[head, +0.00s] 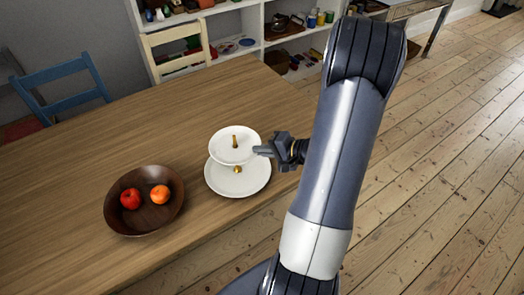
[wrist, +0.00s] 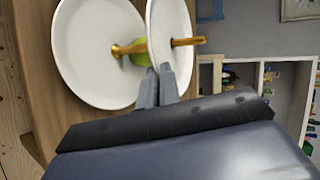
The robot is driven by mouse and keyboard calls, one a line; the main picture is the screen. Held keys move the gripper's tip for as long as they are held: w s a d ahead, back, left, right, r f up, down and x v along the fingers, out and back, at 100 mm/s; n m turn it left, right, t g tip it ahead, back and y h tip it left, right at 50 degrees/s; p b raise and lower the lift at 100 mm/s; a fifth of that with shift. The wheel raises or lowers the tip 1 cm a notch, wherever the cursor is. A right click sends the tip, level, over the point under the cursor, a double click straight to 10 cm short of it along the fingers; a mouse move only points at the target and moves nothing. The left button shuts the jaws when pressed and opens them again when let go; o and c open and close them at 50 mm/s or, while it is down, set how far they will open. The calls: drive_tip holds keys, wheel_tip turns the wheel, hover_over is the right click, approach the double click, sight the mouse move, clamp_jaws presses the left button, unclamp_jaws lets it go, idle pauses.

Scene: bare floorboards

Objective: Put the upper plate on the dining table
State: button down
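A two-tier white stand is on the dining table (head: 95,115). Its upper plate (head: 226,157) is above its larger lower plate (head: 225,187), with a gold stem (wrist: 187,42) through the middle. The upper plate also shows edge-on in the wrist view (wrist: 170,20), beside the lower plate (wrist: 85,60). My gripper (head: 263,151) is at the right rim of the upper plate. In the wrist view its fingers (wrist: 159,67) are close together on either side of the rim and look shut on it. The exact contact is hard to see.
A dark wooden bowl (head: 145,225) with a red apple (head: 130,199) and an orange fruit (head: 159,194) stands left of the stand. A small green item (wrist: 141,55) shows between the plates. Chairs and white shelves (head: 250,18) are behind. The table's far left is clear.

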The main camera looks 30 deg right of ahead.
drive_tip(key=shift+f, duration=0.15)
drive_tip(key=c, duration=2.1)
unclamp_jaws()
drive_tip(key=o, duration=0.5)
drive_tip(key=shift+c, duration=0.2)
drive_tip(key=shift+p, duration=0.4)
drive_tip(key=b+v, duration=0.2)
drive_tip(key=v, duration=0.8)
drive_tip(key=shift+s+d, duration=0.2)
drive_tip(key=shift+d, duration=0.1)
